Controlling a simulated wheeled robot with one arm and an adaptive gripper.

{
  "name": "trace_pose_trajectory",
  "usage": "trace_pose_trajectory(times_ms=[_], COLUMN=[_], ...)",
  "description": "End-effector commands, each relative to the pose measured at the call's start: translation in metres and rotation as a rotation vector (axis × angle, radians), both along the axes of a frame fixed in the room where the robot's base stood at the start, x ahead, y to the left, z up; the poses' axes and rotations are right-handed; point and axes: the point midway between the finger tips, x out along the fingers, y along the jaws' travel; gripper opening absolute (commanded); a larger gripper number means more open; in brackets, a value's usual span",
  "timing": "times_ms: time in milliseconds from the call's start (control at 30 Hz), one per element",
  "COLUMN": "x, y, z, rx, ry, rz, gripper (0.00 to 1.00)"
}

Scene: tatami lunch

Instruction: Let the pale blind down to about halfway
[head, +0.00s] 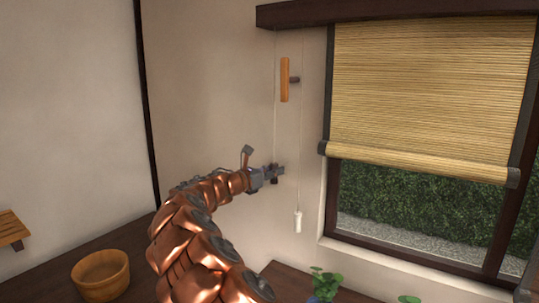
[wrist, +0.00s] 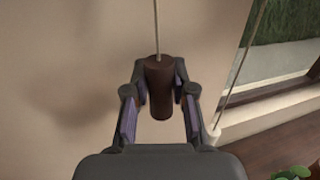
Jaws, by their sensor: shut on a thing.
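The pale straw blind (head: 425,85) hangs over the upper part of the window, its rolled lower edge (head: 420,164) a little past the middle of the window. My gripper (head: 276,173) is at the wall left of the window. In the wrist view, my gripper (wrist: 160,84) is shut on a dark brown cord pull (wrist: 159,100), which hangs upright from a thin cord (wrist: 156,30). A second cord with a white pull (head: 297,222) hangs to the right of my gripper; the white pull also shows in the wrist view (wrist: 212,136).
A wooden cleat (head: 285,80) is fixed to the wall above my gripper. A wooden bowl (head: 101,275) stands on the dark surface at lower left. Green plants (head: 326,282) stand below the window.

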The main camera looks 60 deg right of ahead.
Motion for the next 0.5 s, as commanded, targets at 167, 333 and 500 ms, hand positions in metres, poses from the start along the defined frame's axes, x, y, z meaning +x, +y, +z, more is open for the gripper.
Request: trace_pose_trajectory(times_ms=[167, 333, 500], x=[0.0, 0.0, 0.0], y=[0.0, 0.0, 0.0], z=[-0.046, -0.069, -0.077], rx=[0.002, 0.003, 0.001], ry=[0.004, 0.002, 0.001], rz=[0.0, -0.001, 0.0], gripper=[0.0, 0.0, 0.0])
